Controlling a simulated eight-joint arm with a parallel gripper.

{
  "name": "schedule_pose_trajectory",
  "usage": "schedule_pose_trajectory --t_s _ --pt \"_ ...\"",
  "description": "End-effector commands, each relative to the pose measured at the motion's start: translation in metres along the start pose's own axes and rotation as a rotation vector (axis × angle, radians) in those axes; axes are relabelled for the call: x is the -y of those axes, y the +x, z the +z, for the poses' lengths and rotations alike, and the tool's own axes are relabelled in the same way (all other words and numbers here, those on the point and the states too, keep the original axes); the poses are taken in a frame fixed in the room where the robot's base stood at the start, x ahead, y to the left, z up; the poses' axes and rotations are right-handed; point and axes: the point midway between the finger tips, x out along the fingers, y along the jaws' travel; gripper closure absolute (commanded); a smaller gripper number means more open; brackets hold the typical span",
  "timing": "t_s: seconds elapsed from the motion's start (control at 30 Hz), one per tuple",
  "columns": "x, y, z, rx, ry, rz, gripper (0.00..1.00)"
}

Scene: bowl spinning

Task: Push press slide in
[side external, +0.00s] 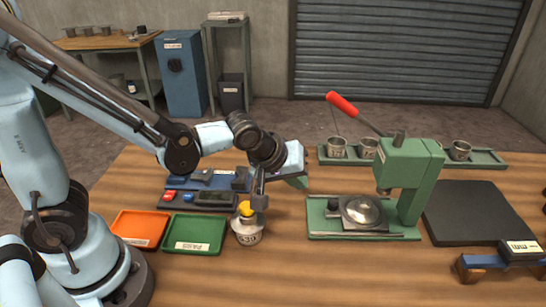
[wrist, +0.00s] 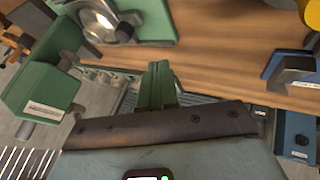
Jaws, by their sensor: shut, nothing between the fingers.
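The green press (side external: 408,180) stands on the table right of centre, with its red-gripped lever (side external: 342,103) raised to the upper left. On its green base (side external: 318,228) is the metal slide with a shiny round disc (side external: 361,211), left of and in front of the press ram. A dark knob sits at the slide's left side. My gripper (side external: 298,182) is shut and empty, above the table and left of the press, apart from the slide. In the wrist view its green fingers (wrist: 158,85) are together; the press (wrist: 45,85) and disc (wrist: 97,22) show at upper left.
A yellow-topped container (side external: 247,235) stands below and left of my gripper, close to my arm. Orange (side external: 140,228) and green (side external: 194,234) trays lie to the left. Metal cups (side external: 337,147) stand on a green rack behind. A black mat (side external: 480,212) lies right of the press.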

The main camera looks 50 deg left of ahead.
Motion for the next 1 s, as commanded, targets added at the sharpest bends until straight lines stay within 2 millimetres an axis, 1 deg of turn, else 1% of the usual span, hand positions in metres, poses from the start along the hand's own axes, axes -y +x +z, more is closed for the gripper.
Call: schedule_pose_trajectory --t_s 0.03,0.7,0.83,1.0 --pt "-0.001 0.005 -0.001 0.000 0.000 0.000 1.00" --pt "0.000 0.073 0.000 0.001 0.000 -0.001 1.00" --pt "-0.019 0.082 0.001 0.002 0.003 0.001 1.00" --pt "-0.032 0.089 0.000 0.001 0.002 0.000 1.00"
